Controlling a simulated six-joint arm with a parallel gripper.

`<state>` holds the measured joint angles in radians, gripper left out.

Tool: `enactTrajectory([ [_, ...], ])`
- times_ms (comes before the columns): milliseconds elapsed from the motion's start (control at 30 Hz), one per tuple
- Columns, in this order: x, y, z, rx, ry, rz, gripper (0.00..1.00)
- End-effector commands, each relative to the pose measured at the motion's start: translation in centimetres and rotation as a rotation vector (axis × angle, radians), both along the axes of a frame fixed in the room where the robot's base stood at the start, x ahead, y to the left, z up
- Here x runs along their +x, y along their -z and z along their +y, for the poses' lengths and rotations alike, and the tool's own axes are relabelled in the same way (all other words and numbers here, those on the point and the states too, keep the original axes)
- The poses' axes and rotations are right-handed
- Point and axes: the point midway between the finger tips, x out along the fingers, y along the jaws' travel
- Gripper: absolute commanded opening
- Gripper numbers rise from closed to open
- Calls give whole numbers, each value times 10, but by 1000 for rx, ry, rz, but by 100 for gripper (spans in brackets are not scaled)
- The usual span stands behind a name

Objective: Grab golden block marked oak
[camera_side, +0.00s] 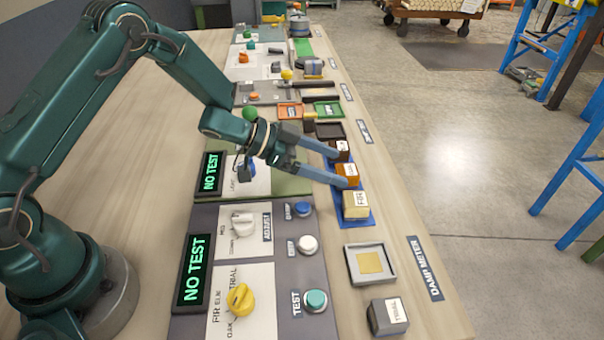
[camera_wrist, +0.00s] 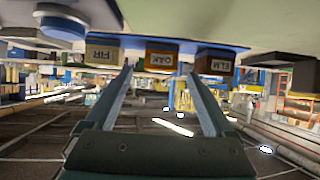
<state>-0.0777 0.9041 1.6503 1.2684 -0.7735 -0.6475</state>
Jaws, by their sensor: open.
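The golden-orange block marked OAK (camera_side: 347,174) sits on a blue mat (camera_side: 361,223) in the side view, in a row between two other blocks. In the wrist view, which looks upside down, its OAK label (camera_wrist: 161,58) reads inverted. My gripper (camera_side: 340,167) is open, with one finger tip near each side of the oak block. In the wrist view the oak block shows between and beyond the finger tips (camera_wrist: 159,71). I cannot tell whether the fingers touch any block.
A pale block marked FIR (camera_side: 356,205) is on the near side of oak, and a dark brown block marked ELM (camera_side: 341,148) is on the far side. A grey tray (camera_side: 370,264) and a grey block (camera_side: 387,316) stand nearer. The control panel (camera_side: 257,250) lies left.

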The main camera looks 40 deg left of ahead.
Motion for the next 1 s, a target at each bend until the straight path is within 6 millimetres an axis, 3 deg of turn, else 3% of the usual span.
enactTrajectory([
  [300,21,16,-22,0,1,0,88],
  [700,25,19,-26,0,-1,-1,88],
  [767,25,19,-26,0,-1,-1,69],
  [933,25,19,-26,-1,0,-1,4],
  [1000,25,19,-26,-1,0,-1,0],
])
